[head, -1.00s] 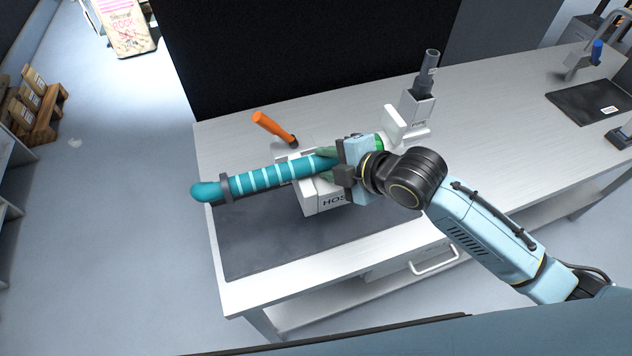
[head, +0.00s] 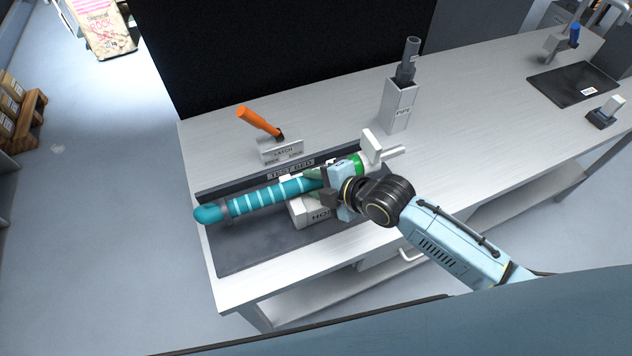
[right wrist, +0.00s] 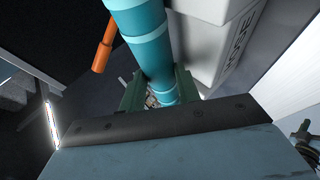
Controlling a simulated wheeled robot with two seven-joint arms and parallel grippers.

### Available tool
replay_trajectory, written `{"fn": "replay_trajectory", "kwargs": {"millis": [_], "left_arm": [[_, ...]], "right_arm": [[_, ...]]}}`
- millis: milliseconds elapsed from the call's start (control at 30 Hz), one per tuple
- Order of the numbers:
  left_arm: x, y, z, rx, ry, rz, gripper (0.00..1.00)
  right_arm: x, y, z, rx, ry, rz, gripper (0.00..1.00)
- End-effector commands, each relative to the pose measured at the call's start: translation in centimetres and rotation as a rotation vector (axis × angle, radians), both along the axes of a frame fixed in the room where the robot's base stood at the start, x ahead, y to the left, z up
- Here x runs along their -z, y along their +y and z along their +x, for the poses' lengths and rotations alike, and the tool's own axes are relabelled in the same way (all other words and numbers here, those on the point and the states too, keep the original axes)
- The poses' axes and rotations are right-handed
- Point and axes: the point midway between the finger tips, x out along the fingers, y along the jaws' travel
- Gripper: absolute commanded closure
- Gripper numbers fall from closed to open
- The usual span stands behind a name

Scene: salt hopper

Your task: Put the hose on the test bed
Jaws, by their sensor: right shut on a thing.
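The teal hose (head: 265,196) with pale stripes lies roughly level across the head view, its rounded dark-collared end at the left. My right gripper (head: 320,184) is shut on it near its right part, beside a green band and white end piece. The hose also shows between the greenish fingers in the right wrist view (right wrist: 148,42). The test bed (head: 255,246) is a dark slab with a raised labelled back strip. The hose is over it; I cannot tell whether they touch. My left gripper is not in view.
A white HOSE holder (head: 302,213) stands on the slab, partly hidden by the hose and gripper. Behind the bed is a LATCH block (head: 283,151) with an orange handle (head: 258,122). A PIPE holder (head: 399,108) holds a grey pipe.

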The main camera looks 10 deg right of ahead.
Motion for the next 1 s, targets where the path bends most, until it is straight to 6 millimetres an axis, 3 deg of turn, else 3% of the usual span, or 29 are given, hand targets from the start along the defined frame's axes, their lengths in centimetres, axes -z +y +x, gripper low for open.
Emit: {"fn": "replay_trajectory", "kwargs": {"millis": [67, 100, 267, 667, 1000], "left_arm": [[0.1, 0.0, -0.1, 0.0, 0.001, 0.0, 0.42], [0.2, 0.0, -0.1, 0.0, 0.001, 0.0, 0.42], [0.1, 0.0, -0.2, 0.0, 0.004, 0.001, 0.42], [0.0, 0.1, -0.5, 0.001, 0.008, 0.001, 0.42], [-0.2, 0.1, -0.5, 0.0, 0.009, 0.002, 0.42]], "right_arm": [[0.0, 0.0, 0.1, -0.001, -0.005, 0.002, 1.0], [0.3, 0.0, 0.0, -0.001, 0.0, -0.001, 0.66], [0.2, 0.0, 0.0, 0.0, 0.001, 0.0, 0.46], [-0.2, -0.6, -0.7, 0.0, 0.007, -0.004, 0.46], [-3.9, -4.0, -5.0, -0.002, 0.002, -0.006, 0.46]]}}
